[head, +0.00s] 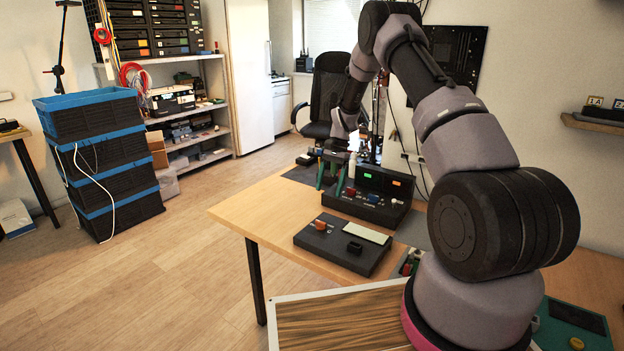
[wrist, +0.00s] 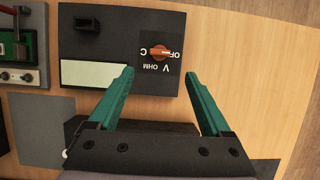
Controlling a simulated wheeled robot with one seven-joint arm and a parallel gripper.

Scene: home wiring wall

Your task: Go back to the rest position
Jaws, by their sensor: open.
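My gripper (wrist: 162,105) is open and empty in the wrist view, its two green fingers apart above the wooden table (wrist: 255,75). Between and beyond the fingertips lies a black meter panel (wrist: 120,20) with an orange knob (wrist: 160,52), a pale blank strip (wrist: 95,74) and a small black block (wrist: 86,27). The knob is marked OFF, V, OHM and C. In the head view my arm arches over the table and my gripper (head: 336,170) hangs low near the back of it, small and partly hidden. The same meter panel (head: 335,258) lies at the table's front.
A black control box (head: 375,205) with lit displays and coloured knobs stands behind the meter panel. A framed striped board (head: 330,318) lies nearest me. Stacked black and blue crates (head: 100,165) stand at the left, a black chair (head: 325,95) behind. The floor left of the table is clear.

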